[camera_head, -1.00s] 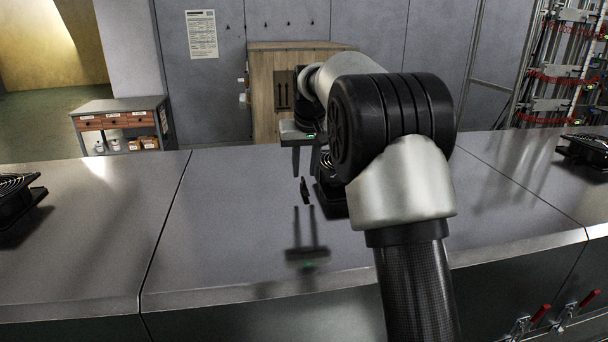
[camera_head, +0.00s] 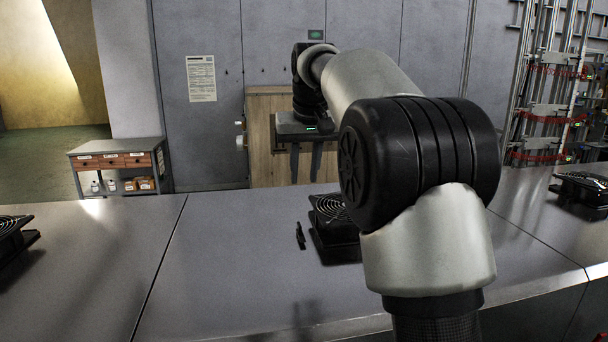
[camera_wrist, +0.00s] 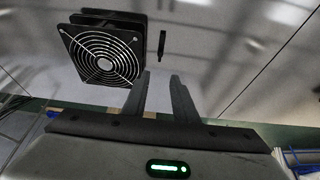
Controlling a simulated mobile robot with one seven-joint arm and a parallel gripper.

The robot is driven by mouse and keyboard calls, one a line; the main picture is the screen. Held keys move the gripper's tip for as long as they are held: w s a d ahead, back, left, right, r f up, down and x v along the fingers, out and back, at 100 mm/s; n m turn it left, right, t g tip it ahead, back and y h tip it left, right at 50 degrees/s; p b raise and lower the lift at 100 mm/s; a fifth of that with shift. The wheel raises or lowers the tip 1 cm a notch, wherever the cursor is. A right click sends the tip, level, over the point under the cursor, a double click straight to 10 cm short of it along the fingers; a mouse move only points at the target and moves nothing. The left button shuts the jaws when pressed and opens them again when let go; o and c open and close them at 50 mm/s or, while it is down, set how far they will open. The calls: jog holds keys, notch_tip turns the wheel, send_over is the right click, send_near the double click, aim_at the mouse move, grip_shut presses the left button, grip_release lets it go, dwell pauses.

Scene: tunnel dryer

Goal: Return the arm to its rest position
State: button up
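My gripper (camera_head: 305,178) hangs fingers-down above the back part of the metal table in the camera_head view. It also shows in the camera_wrist view (camera_wrist: 160,77), where its two fingers are apart with nothing between them. My arm reaches up and back from the lower right of the camera_head view, its elbow raised. The gripper is well clear of the tabletop (camera_head: 230,250) and touches nothing.
A black fan (camera_head: 328,209) stands on the table, partly hidden by my elbow. A small thin black piece (camera_head: 300,236) lies left of it. More fans stand at the left (camera_head: 12,238) and right (camera_head: 582,190). A wooden cabinet (camera_head: 265,135) stands behind the table.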

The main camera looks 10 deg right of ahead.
jog(key=s+r, duration=0.2)
jog(key=s, duration=0.8)
jog(key=s+f, duration=0.7)
jog(key=s, duration=0.6)
jog(key=s+f+t, duration=0.1)
jog(key=s+f, duration=0.6)
jog(key=s, duration=0.6)
jog(key=shift+s, duration=0.25)
jog(key=shift+a, duration=0.1)
